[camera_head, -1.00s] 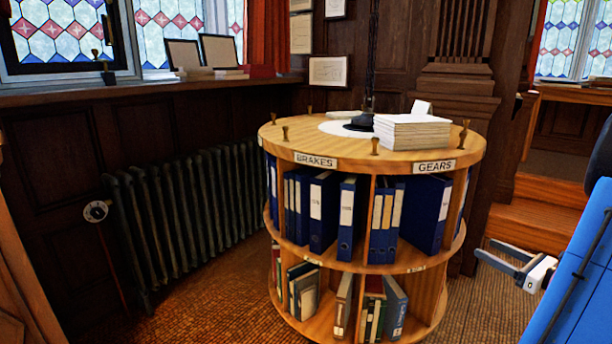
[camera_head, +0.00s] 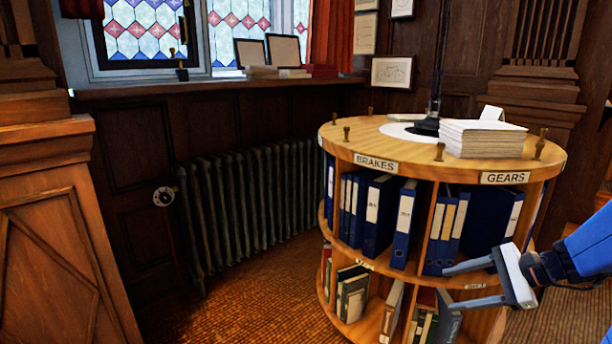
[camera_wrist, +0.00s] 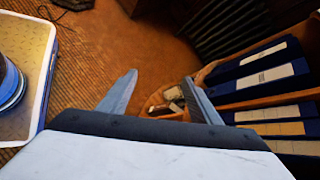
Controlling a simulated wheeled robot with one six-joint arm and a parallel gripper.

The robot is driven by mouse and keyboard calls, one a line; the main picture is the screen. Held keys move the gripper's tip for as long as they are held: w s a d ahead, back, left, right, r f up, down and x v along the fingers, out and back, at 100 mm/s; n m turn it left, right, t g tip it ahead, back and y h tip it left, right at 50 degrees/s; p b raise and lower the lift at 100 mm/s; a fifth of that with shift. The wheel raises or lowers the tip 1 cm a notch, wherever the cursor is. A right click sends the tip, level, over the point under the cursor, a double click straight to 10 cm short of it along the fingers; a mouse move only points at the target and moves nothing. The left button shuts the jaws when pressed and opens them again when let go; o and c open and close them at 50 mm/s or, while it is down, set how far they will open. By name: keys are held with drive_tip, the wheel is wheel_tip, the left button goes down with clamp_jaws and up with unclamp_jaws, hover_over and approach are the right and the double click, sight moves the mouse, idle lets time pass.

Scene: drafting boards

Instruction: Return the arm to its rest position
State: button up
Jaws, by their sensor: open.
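My gripper (camera_head: 462,286) is at the lower right in the head view, with my blue arm behind it. Its two fingers are spread apart with nothing between them. In front of it, from the head camera, the fingers overlap the round wooden bookcase (camera_head: 350,146). In the wrist view my gripper (camera_wrist: 160,85) also shows open and empty, its fingers pointing toward the carpet. The bookcase's shelves with blue binders (camera_wrist: 265,72) lie close on the right there. I cannot tell whether the right finger touches the shelf.
A paper stack (camera_head: 482,138) and a dark lamp base (camera_head: 428,126) stand on the bookcase top. A radiator (camera_head: 245,200) is along the wall and a wood panel (camera_head: 60,240) at left. A pale tray (camera_wrist: 22,125) with a blue round thing sits left in the wrist view. Carpet is clear between.

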drive_tip(key=s+a+n+h, duration=0.4)
drive_tip(key=s+n, duration=0.4)
drive_tip(key=n, duration=0.1)
drive_tip(key=s+a+r+n+g+h, duration=0.1)
drive_tip(key=s+a+n+h, duration=0.3)
drive_tip(key=s+n, duration=0.4)
drive_tip(key=shift+s+a+n+h, duration=0.35)
drive_tip(key=shift+a+n+h, duration=0.05)
drive_tip(key=shift+a, duration=0.2)
